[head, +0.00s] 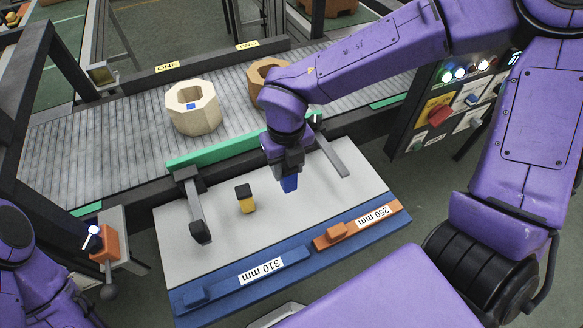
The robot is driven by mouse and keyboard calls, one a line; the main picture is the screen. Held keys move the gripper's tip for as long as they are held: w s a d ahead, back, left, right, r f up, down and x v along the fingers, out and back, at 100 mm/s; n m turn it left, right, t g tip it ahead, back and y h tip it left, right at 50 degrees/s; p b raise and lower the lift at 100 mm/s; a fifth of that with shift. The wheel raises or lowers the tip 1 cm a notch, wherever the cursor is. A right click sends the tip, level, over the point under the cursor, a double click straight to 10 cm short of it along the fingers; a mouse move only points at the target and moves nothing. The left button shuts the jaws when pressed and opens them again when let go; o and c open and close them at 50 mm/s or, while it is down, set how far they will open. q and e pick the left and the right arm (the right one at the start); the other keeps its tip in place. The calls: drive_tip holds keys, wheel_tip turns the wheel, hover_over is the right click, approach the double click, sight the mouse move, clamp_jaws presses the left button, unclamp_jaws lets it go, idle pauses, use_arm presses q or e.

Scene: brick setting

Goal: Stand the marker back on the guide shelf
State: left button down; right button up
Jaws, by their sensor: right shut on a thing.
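My right gripper (289,170) points down over the light grey guide shelf (225,243) and is shut on a small blue block (289,185), which looks like the marker. Only the block's lower part shows; its top is hidden by the jaws. I cannot tell whether its bottom touches the shelf. A yellow block with a black top (245,201) stands on the shelf to the left of it. My left arm shows at the lower left edge, but its gripper is out of view.
A blue bar marked 310 mm (225,285) and an orange bar marked 250 mm (375,219) lie along the shelf's front. Dark arms (196,212) and (333,160) reach over the shelf. Behind runs a roller conveyor (90,150) with a cream ring (193,120) and a brown ring (255,75).

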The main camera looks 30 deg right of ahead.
drive_tip(key=f, duration=0.2)
drive_tip(key=w+d+f, duration=0.1)
drive_tip(key=f, duration=0.1)
drive_tip(key=w+d+f+p, duration=0.1)
drive_tip(key=shift+f, duration=0.4)
drive_tip(key=shift+a+f, duration=0.15)
drive_tip(key=shift+f, duration=0.25)
drive_tip(key=o, duration=0.8)
drive_tip(key=shift+o, duration=0.2)
wheel_tip(320, 180, up, 12)
drive_tip(key=shift+r+b, duration=0.2)
drive_tip(key=shift+b, duration=0.2)
